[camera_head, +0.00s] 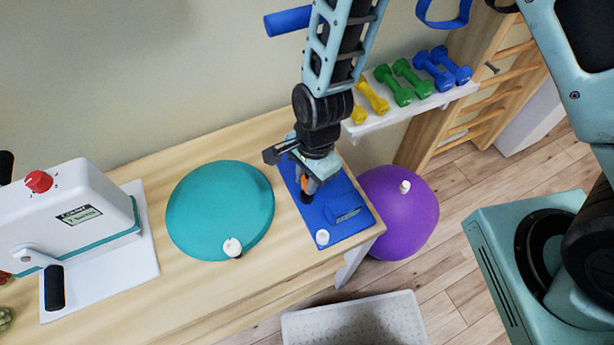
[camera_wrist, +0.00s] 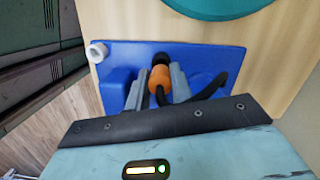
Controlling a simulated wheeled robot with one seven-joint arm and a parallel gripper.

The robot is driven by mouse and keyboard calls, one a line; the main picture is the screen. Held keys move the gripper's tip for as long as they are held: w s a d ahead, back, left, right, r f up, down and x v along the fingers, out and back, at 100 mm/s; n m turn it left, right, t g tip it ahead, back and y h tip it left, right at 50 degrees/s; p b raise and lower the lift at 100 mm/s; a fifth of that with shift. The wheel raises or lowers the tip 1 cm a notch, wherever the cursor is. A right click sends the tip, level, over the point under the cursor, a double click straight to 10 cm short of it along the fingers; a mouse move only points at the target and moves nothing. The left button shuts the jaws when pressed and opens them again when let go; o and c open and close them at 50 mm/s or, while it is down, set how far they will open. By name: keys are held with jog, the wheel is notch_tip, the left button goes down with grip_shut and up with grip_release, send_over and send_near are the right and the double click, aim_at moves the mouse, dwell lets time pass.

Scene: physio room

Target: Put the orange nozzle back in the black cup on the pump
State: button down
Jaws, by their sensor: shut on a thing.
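The blue pump (camera_head: 352,222) lies flat at the right end of the wooden table. My gripper (camera_head: 307,186) points down over it, shut on the orange nozzle (camera_head: 304,182). In the wrist view the nozzle (camera_wrist: 160,83) sits between the two grey fingers of my gripper (camera_wrist: 160,86). A black hose (camera_wrist: 215,90) curves away from the pump to the right. The black cup (camera_wrist: 161,59) shows just beyond the nozzle's far end, in line with it. In the head view the cup (camera_head: 309,197) is partly hidden. I cannot tell whether the nozzle's end is inside it.
A teal balance cushion (camera_head: 205,200) lies left of the pump, and a white machine (camera_head: 85,225) stands further left. A purple ball (camera_head: 405,220) is beside the table's right end. A shelf (camera_head: 412,110) with dumbbells is behind. A white fitting (camera_head: 322,237) stands on the pump's front corner.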

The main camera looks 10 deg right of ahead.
jog(key=shift+d+f+b, duration=0.1)
jog(key=shift+f+b, duration=0.65)
jog(key=shift+f, duration=0.55)
dwell(0.5)
jog(key=c, duration=1.1)
grip_release()
